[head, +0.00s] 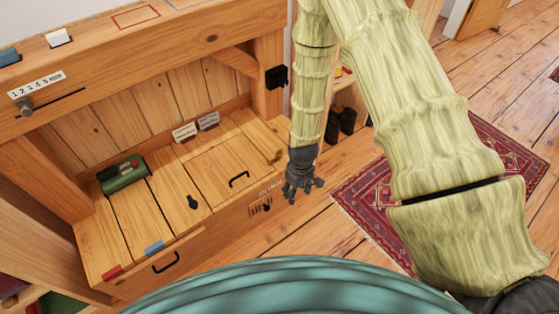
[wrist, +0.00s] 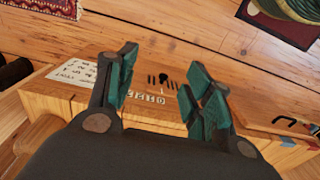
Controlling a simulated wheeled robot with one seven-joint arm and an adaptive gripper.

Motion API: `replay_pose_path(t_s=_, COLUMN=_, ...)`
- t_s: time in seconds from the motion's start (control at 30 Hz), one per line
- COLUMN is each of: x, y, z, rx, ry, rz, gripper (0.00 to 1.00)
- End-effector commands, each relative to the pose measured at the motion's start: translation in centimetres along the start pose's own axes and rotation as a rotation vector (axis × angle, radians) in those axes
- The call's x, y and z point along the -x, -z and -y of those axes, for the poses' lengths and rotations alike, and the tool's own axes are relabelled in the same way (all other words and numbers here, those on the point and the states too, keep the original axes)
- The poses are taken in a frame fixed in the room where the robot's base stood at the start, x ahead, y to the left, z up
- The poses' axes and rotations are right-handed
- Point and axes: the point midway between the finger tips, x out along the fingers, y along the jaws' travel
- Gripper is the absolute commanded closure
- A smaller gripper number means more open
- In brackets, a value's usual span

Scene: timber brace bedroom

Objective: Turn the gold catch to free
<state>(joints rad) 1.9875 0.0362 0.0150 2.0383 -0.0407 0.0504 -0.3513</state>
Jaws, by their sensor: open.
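I cannot pick out a clearly gold catch in either view. My gripper (head: 304,190) is open and empty, pointing down beside the right end of the wooden bench chest (head: 228,222) in the head view. In the wrist view, its green-padded fingers (wrist: 158,84) stand apart. Between and beyond them is the chest's end with a small dark knob (wrist: 165,77), dark slots and a row of small marks. The knob also shows small in the head view (head: 267,208), left of my gripper. A dark catch-like piece (head: 193,202) lies on the bench top.
A green holder (head: 122,177) and two small cards (head: 184,132) stand on the bench. A shelf with a numbered slider (head: 25,106) is above. Dark boots (head: 346,121) stand behind my arm. Plank floor and a red rug (head: 475,150) lie right.

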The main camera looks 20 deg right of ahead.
Motion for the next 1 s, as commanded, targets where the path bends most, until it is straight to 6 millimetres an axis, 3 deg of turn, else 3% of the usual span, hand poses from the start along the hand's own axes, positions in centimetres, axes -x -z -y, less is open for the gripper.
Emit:
replay_pose_path(t_s=0.03, x=-1.2, y=2.4, z=-1.0, rx=0.030, ry=-0.004, rz=-0.008, gripper=0.49)
replay_pose_path(t_s=0.17, x=-0.8, y=7.5, z=-2.9, rx=0.116, ry=-0.008, rz=-0.007, gripper=0.49)
replay_pose_path(t_s=0.3, x=0.5, y=12.5, z=-4.9, rx=0.206, ry=-0.013, rz=-0.003, gripper=0.49)
replay_pose_path(t_s=0.5, x=3.5, y=17.9, z=-7.1, rx=0.310, ry=-0.022, rz=0.005, gripper=0.49)
replay_pose_path(t_s=0.77, x=6.1, y=20.6, z=-8.2, rx=0.373, ry=-0.026, rz=0.015, gripper=0.49)
replay_pose_path(t_s=1.0, x=4.2, y=20.6, z=-8.3, rx=0.377, ry=-0.025, rz=0.018, gripper=0.49)
